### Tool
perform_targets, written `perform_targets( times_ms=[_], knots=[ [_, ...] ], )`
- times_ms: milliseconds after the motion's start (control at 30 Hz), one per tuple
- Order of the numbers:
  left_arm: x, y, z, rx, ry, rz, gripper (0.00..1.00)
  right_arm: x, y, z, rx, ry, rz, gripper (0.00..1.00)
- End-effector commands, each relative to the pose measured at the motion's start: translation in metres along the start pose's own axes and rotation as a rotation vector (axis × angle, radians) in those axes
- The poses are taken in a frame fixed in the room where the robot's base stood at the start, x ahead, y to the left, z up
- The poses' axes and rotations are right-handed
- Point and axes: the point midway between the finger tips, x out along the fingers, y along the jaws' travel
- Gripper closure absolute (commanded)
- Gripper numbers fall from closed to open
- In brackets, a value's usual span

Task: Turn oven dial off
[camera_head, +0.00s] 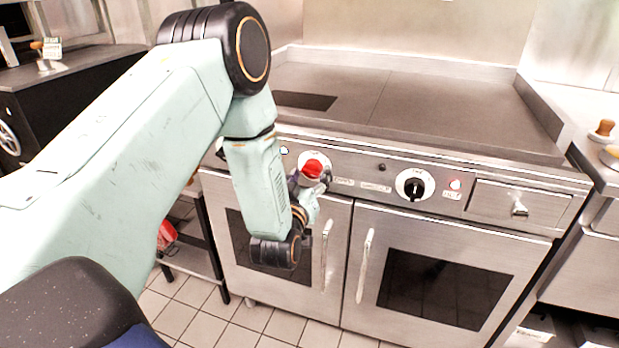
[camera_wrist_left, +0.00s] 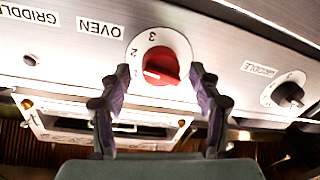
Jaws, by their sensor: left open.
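The red oven dial (camera_head: 313,167) sits on a white round plate on the front panel of the steel range. In the left wrist view the red dial (camera_wrist_left: 161,66) shows a pale pointer line toward the left, near the 1, with 2 and 3 on the plate. An OVEN label (camera_wrist_left: 100,28) is beside it. My left gripper (camera_head: 316,181) is at the dial, and in the wrist view its fingers (camera_wrist_left: 160,74) are open, one on each side of the dial. I cannot tell whether they touch it. My right gripper is not in view.
Two oven doors with upright handles (camera_head: 365,264) are below. A drawer (camera_head: 520,204) is at the right. The griddle top (camera_head: 430,105) is clear.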

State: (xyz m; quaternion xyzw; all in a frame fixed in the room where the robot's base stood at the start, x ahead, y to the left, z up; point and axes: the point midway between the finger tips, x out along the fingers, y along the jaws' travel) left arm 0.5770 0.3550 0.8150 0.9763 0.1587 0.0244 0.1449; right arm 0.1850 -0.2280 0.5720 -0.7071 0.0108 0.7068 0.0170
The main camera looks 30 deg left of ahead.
Motion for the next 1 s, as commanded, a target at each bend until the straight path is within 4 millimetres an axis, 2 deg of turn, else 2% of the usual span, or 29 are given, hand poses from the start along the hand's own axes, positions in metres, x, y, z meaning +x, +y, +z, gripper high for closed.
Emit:
perform_targets(
  times_ms=[133,767,1000],
  knots=[
    [-0.0002,0.0010,0.0003,0.000,0.000,0.000,0.37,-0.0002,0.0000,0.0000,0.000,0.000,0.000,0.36],
    [-0.0005,0.0010,0.0007,0.000,-0.002,0.001,0.90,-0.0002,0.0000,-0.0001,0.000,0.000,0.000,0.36],
    [-0.0005,0.0012,0.0006,-0.024,-0.004,0.001,0.90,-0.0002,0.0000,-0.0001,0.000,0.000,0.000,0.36]
  ],
)
